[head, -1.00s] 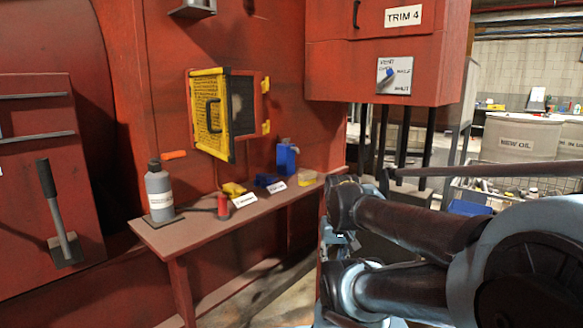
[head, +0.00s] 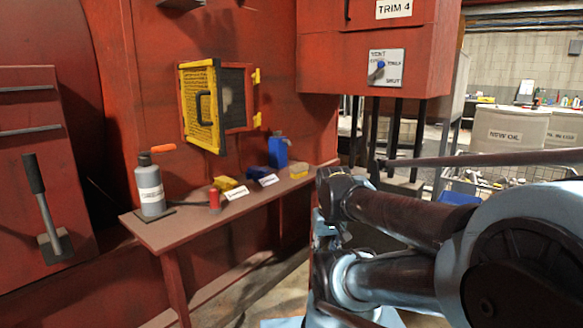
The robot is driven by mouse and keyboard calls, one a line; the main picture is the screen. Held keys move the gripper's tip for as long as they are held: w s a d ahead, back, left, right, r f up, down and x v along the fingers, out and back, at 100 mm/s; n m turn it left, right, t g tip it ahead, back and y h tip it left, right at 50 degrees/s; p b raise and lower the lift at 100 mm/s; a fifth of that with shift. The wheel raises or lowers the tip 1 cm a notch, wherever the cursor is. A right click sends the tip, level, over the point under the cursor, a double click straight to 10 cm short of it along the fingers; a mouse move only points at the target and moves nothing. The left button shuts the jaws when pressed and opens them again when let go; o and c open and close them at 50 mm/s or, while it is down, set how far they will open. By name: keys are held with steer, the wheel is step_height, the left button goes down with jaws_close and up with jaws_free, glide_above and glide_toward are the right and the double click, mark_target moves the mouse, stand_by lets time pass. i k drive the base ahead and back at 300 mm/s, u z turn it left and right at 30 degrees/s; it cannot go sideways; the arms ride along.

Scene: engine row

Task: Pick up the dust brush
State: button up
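I cannot pick out the dust brush for sure. Several small things stand on the narrow red-brown bench (head: 180,235) along the red wall. The tan-yellow block (head: 299,170) at its far right end is too small to identify. My folded arm fills the lower right, apart from the bench. My gripper's fingers cannot be made out.
A yellow-framed hatch (head: 203,108) stands open above the bench. A red cabinet marked TRIM 4 (head: 372,45) overhangs at the upper right, with a blue knob. A lever (head: 45,210) is at left.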

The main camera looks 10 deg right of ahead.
mark_target(297, 170)
steer(key=z, duration=1.6)
steer(key=k, duration=0.9)
steer(key=u, duration=1.3)
steer(key=i, duration=1)
steer(key=z, duration=0.05)
